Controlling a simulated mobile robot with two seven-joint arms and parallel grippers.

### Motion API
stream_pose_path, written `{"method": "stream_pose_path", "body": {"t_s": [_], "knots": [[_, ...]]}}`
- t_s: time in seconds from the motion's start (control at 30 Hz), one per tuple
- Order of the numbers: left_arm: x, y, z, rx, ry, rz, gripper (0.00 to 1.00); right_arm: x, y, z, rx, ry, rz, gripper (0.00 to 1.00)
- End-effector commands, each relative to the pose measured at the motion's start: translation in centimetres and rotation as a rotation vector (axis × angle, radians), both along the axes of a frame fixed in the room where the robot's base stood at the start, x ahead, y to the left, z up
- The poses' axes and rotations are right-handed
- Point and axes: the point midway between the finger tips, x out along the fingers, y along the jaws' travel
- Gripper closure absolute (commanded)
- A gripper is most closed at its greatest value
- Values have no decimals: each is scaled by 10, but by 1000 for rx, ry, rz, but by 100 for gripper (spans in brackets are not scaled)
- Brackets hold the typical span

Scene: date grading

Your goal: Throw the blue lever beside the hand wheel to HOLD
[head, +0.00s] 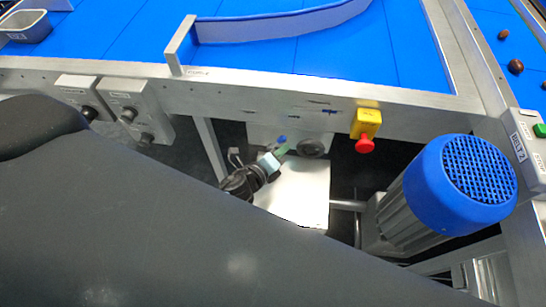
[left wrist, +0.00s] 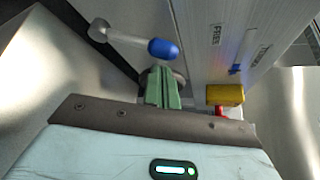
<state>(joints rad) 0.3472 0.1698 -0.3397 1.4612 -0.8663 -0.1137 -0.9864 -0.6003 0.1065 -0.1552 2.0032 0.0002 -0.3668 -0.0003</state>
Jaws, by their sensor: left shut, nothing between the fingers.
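The blue-knobbed lever (left wrist: 163,49) shows in the left wrist view with a pale metal arm running left to its pivot. In the head view only its small blue knob (head: 281,139) shows, under the conveyor's side rail. My left gripper (head: 284,150) has its green fingers shut and empty, just below the knob; in the left wrist view the fingertips (left wrist: 162,72) are near the knob, and contact cannot be told. The dark round hand wheel (head: 311,148) is just right of the fingers, partly hidden behind them in the wrist view. A FREE label (left wrist: 215,35) is on the rail; no HOLD label is readable.
A yellow box with a red stop button (head: 366,145) hangs on the rail to the right. A blue-capped motor (head: 478,170) stands further right. Two grey switch boxes (head: 140,110) are on the rail at left. A blue belt (head: 350,50) lies above.

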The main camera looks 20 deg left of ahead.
Motion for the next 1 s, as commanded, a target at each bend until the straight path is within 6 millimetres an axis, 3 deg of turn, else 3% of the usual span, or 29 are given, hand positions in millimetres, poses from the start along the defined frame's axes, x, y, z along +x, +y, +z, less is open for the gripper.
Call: {"method": "stream_pose_path", "body": {"t_s": [0.3,1.0], "knots": [[18,-4,-6,0,1,0,100,5,0,-2,-1,-7,0,64],[17,1,-4,-57,-15,1,100,-4,0,-11,-1,13,2,64]]}}
